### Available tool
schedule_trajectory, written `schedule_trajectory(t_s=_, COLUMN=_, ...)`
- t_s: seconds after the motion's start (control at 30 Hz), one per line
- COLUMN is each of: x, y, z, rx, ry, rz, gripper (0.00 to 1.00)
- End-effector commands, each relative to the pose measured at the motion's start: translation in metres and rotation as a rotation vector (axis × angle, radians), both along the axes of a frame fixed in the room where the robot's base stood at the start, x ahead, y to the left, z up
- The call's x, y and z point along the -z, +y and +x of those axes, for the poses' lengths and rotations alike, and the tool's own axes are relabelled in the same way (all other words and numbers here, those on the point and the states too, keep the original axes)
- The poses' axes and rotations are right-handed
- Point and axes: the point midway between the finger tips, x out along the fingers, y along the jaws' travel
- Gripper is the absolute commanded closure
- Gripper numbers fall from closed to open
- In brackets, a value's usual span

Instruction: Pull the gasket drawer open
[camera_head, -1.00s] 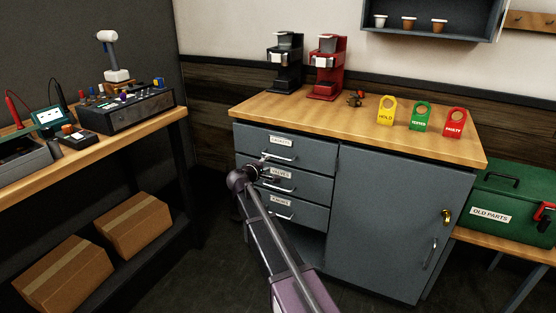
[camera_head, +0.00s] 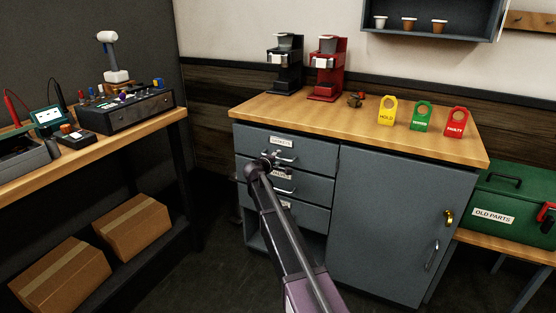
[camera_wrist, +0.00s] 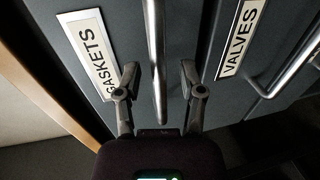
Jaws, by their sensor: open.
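The gasket drawer (camera_head: 309,152) is the top drawer of the grey cabinet, and its front looks flush with the cabinet. Its label reads GASKETS in the wrist view (camera_wrist: 88,50). The drawer's bar handle (camera_wrist: 156,60) runs between the two fingers of my gripper (camera_wrist: 158,80) in that view. The fingers stand apart on either side of the bar, open, with a gap on each side. In the head view my gripper (camera_head: 268,160) is in front of the drawer handle (camera_head: 287,160) and partly hides its left end.
The valves drawer (camera_head: 312,187) is just below, with its own handle (camera_wrist: 290,70) close to my gripper. A third drawer and a cupboard door (camera_head: 385,220) adjoin. Coffee brewers and coloured tags stand on the wooden top (camera_head: 300,112). A workbench (camera_head: 150,128) stands at the left.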

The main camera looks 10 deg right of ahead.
Motion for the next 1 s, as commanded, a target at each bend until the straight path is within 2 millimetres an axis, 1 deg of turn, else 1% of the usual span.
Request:
schedule_trajectory(t_s=0.1, x=0.000, y=0.000, z=0.000, rx=0.000, ry=0.000, rz=0.000, gripper=0.49)
schedule_trajectory(t_s=0.13, x=0.000, y=0.000, z=0.000, rx=0.000, ry=0.000, rz=0.000, gripper=0.55)
schedule_trajectory(t_s=0.17, x=0.000, y=0.000, z=0.000, rx=0.000, ry=0.000, rz=0.000, gripper=0.64)
schedule_trajectory(t_s=0.2, x=0.000, y=0.000, z=0.000, rx=0.000, ry=0.000, rz=0.000, gripper=0.76)
schedule_trajectory(t_s=0.27, x=0.000, y=0.000, z=0.000, rx=0.000, ry=0.000, rz=0.000, gripper=0.93)
schedule_trajectory(t_s=0.3, x=0.000, y=0.000, z=0.000, rx=0.000, ry=0.000, rz=0.000, gripper=1.00)
schedule_trajectory(t_s=0.43, x=0.000, y=0.000, z=0.000, rx=0.000, ry=0.000, rz=0.000, gripper=1.00)
schedule_trajectory(t_s=0.47, x=0.000, y=-0.005, z=-0.001, rx=0.000, ry=0.000, rz=0.000, gripper=1.00)
schedule_trajectory(t_s=0.67, x=0.000, y=0.000, z=-0.003, rx=0.002, ry=0.000, rz=0.000, gripper=1.00)
schedule_trajectory(t_s=0.87, x=0.000, y=0.004, z=-0.015, rx=0.008, ry=0.002, rz=-0.001, gripper=1.00)
schedule_trajectory(t_s=1.0, x=0.000, y=0.006, z=-0.030, rx=0.016, ry=0.002, rz=0.000, gripper=1.00)
